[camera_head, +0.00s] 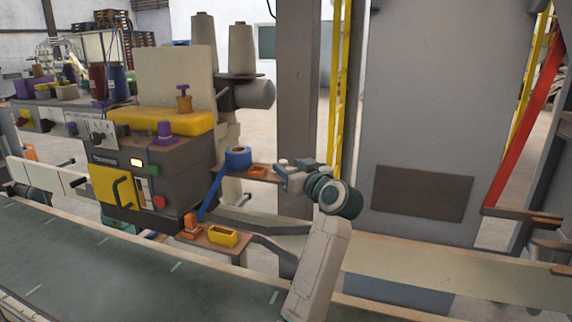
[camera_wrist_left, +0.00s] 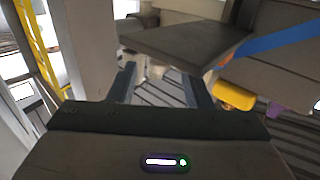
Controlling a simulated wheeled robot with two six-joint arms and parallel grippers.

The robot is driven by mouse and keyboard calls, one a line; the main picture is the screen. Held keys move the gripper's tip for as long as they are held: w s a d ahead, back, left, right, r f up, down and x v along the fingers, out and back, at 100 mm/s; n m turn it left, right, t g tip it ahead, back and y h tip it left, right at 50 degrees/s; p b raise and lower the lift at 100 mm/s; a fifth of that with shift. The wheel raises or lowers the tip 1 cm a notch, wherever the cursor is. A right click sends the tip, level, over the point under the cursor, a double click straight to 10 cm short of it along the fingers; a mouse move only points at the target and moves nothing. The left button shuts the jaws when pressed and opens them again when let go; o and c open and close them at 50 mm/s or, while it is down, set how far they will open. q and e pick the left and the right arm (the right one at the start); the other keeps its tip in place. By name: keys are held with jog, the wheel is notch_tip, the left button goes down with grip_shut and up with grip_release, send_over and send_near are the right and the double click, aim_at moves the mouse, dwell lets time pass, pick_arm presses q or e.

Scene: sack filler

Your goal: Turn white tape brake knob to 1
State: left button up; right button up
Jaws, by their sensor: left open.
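A small pale knob-like piece (camera_head: 282,161) shows at the right end of the tape shelf, right by my left gripper; its setting mark is too small to read. My left gripper (camera_head: 285,177) is open at that end of the shelf, and its fingers partly hide the area. In the left wrist view the two fingers (camera_wrist_left: 158,88) stand apart, with a pale shape (camera_wrist_left: 154,72) beyond them near the shelf's underside or edge. I cannot tell whether they touch it. My right gripper is not in view.
A blue tape roll (camera_head: 238,157) sits on the shelf beside an orange piece (camera_head: 257,171), its blue strip running down. The sewing machine (camera_head: 165,160) stands left. A yellow tray (camera_head: 223,237) is on a lower shelf, above the conveyor (camera_head: 120,275). A grey column (camera_head: 440,110) stands right.

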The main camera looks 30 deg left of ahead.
pick_arm(q)
jog(key=shift+x, duration=1.05)
grip_shut()
